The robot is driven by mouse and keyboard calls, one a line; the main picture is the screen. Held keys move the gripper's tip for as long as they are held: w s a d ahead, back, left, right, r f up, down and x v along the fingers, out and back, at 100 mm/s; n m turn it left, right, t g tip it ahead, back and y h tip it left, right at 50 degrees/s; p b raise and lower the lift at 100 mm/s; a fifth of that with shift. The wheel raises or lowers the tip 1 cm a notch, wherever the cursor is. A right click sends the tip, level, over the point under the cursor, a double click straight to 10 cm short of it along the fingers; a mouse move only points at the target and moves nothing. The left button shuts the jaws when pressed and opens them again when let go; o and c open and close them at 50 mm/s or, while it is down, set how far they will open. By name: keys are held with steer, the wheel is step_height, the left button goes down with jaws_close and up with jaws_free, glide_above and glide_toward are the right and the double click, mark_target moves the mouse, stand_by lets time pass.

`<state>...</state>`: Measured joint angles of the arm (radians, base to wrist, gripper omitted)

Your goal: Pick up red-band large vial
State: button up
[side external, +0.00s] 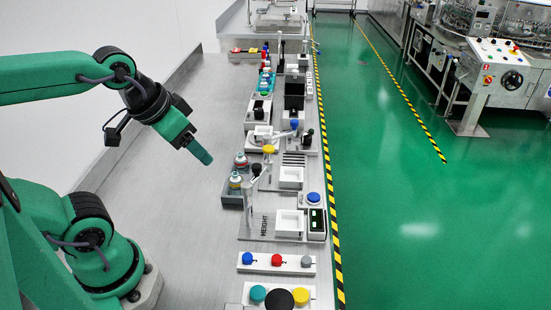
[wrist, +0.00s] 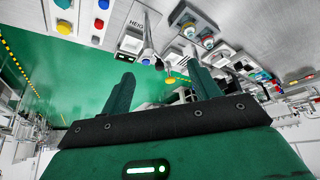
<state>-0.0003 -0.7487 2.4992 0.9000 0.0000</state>
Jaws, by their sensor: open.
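My gripper (side external: 201,154) is open and empty, raised above the bench. It is to the left of the grey vial holder (side external: 232,199) in the side view. Its two dark green fingers are spread apart in the wrist view (wrist: 160,80). Two large vials stand in the holder. The farther vial (side external: 241,161) seems to carry a red band; it also shows in the wrist view (wrist: 208,41). The nearer vial (side external: 235,181) has a yellowish top and also shows in the wrist view (wrist: 188,29). The band colours are small and hard to tell.
A height station (side external: 289,222) with a white tray stands right of the holder. A yellow-topped post (side external: 269,150) is close to the vials. A button panel (side external: 277,262) lies nearer. The bench (side external: 190,215) left of the holder is clear.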

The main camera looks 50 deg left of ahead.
steer(key=shift+w, duration=0.15)
steer(key=n+g, duration=0.4)
steer(key=g, duration=0.2)
glide_above(240, 156)
steer(key=f, duration=1.3)
steer(key=shift+w+f, duration=0.2)
steer(key=shift+f, duration=0.1)
steer(key=shift+w+a+f+n, duration=0.1)
steer(key=shift+a+f+n, duration=0.2)
steer(key=shift+f, duration=1.3)
steer(key=shift+f, duration=0.1)
steer(key=shift+a+f, duration=0.1)
steer(key=shift+f, duration=2.4)
